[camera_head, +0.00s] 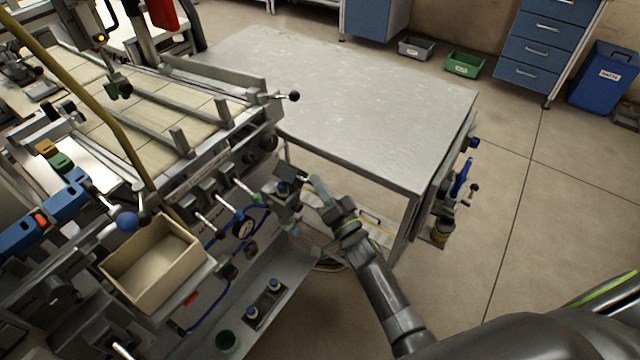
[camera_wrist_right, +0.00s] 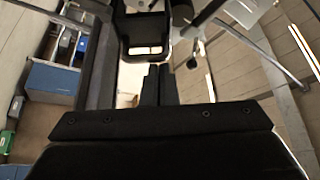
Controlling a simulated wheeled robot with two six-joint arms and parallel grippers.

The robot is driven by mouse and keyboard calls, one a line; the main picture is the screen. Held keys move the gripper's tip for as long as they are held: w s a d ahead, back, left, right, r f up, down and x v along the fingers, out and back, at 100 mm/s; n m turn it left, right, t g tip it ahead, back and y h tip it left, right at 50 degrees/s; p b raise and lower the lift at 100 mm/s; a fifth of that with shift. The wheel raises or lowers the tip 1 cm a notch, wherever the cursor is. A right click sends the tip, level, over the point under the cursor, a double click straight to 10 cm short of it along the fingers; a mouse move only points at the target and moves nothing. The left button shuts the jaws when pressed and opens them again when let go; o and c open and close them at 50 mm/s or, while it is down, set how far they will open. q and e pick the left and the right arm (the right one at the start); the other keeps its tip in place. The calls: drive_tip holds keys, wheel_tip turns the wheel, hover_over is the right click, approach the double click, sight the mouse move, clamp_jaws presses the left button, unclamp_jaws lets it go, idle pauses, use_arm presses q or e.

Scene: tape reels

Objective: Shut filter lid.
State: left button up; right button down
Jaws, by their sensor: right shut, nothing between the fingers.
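A small grey filter unit (camera_head: 284,212) is mounted at the right end of the machine's front in the head view. A dark square flap (camera_head: 291,173), which looks like its lid, stands raised at the top of it. My right gripper (camera_head: 310,184) is close beside the flap on its right; I cannot tell whether they touch. In the right wrist view my right gripper's fingers (camera_wrist_right: 160,84) are shut together and empty. A dark hollow frame (camera_wrist_right: 146,35), probably part of the filter, lies just beyond the fingertips. My left gripper is not in view.
A bare grey table (camera_head: 350,100) stands behind my right gripper. An open beige box (camera_head: 155,265) is mounted on the machine at left. Levers, a gauge (camera_head: 243,228) and blue hoses crowd the machine front near the filter.

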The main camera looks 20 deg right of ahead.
drive_tip(key=shift+s+a+f+n+y, duration=0.1)
drive_tip(key=shift+a+n+y, duration=0.1)
drive_tip(key=shift+n, duration=0.2)
drive_tip(key=shift+s+a+n+y, duration=0.1)
drive_tip(key=shift+n+y, duration=0.1)
drive_tip(key=shift+n, duration=0.2)
drive_tip(key=shift+s+a+f+n+g+y+b, duration=0.45)
drive_tip(key=shift+n+y+b, duration=0.75)
drive_tip(key=shift+n, duration=1.25)
drive_tip(key=shift+s+a+f+n+g+y+b, duration=0.2)
drive_tip(key=shift+s+a+f+n+y+b, duration=0.3)
drive_tip(key=shift+n+y, duration=1.55)
drive_tip(key=shift+s+a+f+n+g+y+b, duration=0.35)
drive_tip(key=shift+n+y+b, duration=0.7)
drive_tip(key=shift+n, duration=1.75)
drive_tip(key=shift+w+a, duration=0.1)
drive_tip(key=shift+a, duration=0.1)
